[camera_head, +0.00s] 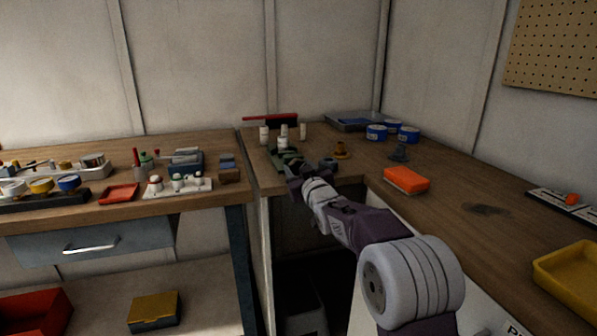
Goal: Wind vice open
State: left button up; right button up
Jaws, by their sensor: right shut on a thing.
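The green vice (284,156) sits on the wooden bench in the corner, close to the front edge. It is small in the head view, and my right gripper and wrist partly cover it. My right gripper (293,171) reaches in from the lower right and is shut at the front of the vice, on its handle. The handle itself is mostly hidden, and I cannot tell how far the vice jaws are apart. My left gripper is not in view.
White cylinders (264,135) stand around the vice. A brass-coloured piece (341,150), an orange block (405,179) and blue tins (376,132) are to the right. A yellow tray (572,277) is at the near right. The right bench's middle is mostly clear.

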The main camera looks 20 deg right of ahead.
jog(key=o, duration=1.4)
jog(key=s+p, duration=0.1)
jog(key=s, duration=0.8)
jog(key=shift+d, duration=0.15)
